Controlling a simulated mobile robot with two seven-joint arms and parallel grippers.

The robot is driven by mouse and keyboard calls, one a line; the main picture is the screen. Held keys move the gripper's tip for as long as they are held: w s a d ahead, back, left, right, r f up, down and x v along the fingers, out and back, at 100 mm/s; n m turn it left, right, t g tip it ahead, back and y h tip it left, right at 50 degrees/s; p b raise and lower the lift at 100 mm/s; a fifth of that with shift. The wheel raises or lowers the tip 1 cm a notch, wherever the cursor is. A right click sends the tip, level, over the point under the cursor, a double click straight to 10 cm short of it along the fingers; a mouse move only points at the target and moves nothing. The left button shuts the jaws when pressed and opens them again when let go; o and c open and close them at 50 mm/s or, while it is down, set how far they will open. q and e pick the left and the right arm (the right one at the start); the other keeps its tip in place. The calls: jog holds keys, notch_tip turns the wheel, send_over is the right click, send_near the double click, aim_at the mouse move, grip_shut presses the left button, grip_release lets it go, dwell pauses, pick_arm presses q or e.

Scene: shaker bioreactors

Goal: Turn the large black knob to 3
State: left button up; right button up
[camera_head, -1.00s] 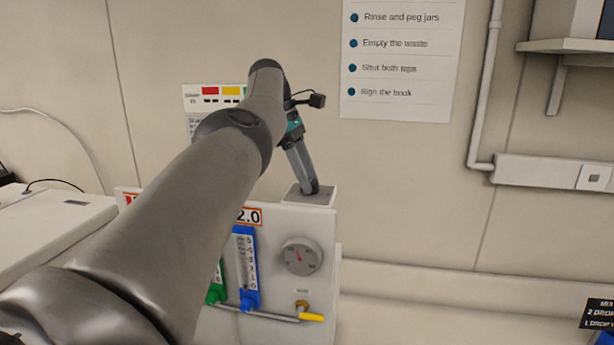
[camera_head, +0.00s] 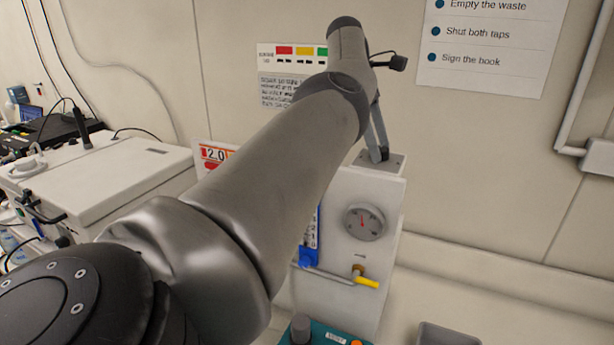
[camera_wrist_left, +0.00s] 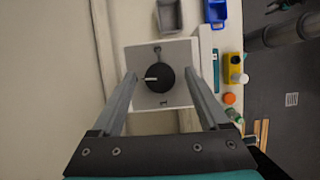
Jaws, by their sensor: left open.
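The large black knob (camera_wrist_left: 167,80) is round and sits on a pale square plate (camera_wrist_left: 135,62) in the left wrist view. Its white pointer line faces left in that view. In the head view my left gripper (camera_head: 380,154) points down at the top of the white panel unit (camera_head: 390,195); the knob is hidden there.
The unit's front has a round gauge (camera_head: 364,222), a yellow-handled tap (camera_head: 367,283) and a blue scale (camera_head: 310,250). A wall stands close behind. A grey bin (camera_wrist_left: 168,15) and a blue bin (camera_wrist_left: 216,12) lie beyond the plate in the wrist view.

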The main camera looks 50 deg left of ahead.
pick_arm(q)
jog(key=shift+d+n, duration=0.1)
jog(key=shift+n, duration=0.3)
